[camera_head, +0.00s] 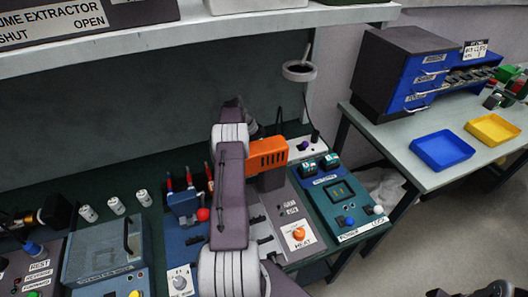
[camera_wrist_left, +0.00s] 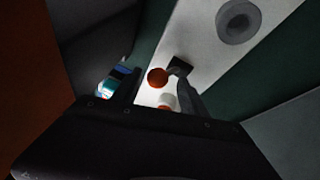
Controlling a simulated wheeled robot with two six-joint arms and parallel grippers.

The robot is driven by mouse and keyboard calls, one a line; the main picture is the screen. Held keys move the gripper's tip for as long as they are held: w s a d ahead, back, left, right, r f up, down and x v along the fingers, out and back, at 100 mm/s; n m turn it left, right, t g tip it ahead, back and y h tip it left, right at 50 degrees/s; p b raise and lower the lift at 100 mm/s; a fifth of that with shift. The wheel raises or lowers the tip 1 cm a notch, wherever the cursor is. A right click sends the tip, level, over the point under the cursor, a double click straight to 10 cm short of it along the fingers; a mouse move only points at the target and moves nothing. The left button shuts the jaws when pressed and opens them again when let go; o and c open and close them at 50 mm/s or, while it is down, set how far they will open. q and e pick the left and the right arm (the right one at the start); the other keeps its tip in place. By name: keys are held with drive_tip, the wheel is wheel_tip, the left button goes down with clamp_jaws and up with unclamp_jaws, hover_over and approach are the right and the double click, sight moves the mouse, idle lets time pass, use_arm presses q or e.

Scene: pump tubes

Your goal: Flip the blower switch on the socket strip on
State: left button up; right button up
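In the left wrist view, the pale socket strip (camera_wrist_left: 203,38) runs diagonally, with a round grey socket (camera_wrist_left: 238,21) at its upper end. An orange-red ball-tipped switch (camera_wrist_left: 157,77) is on the strip; I see no label to confirm it is the blower switch. My left gripper (camera_wrist_left: 160,84) is open over the strip, its two fingers apart on either side of the ball; contact cannot be told. In the head view, my left arm hides its fingertips and most of the strip; a pale end with a purple knob (camera_head: 303,146) shows at right.
An orange slotted housing (camera_head: 268,153) stands close beside my left arm. A blue tool holder (camera_head: 186,203), a heat panel (camera_head: 299,233) and a teal power unit (camera_head: 342,197) crowd the bench. A shelf overhangs it. Dark parts, perhaps my right arm, show at bottom right.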

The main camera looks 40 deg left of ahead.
use_arm(q)
drive_tip(key=v, duration=0.9)
idle(0.4)
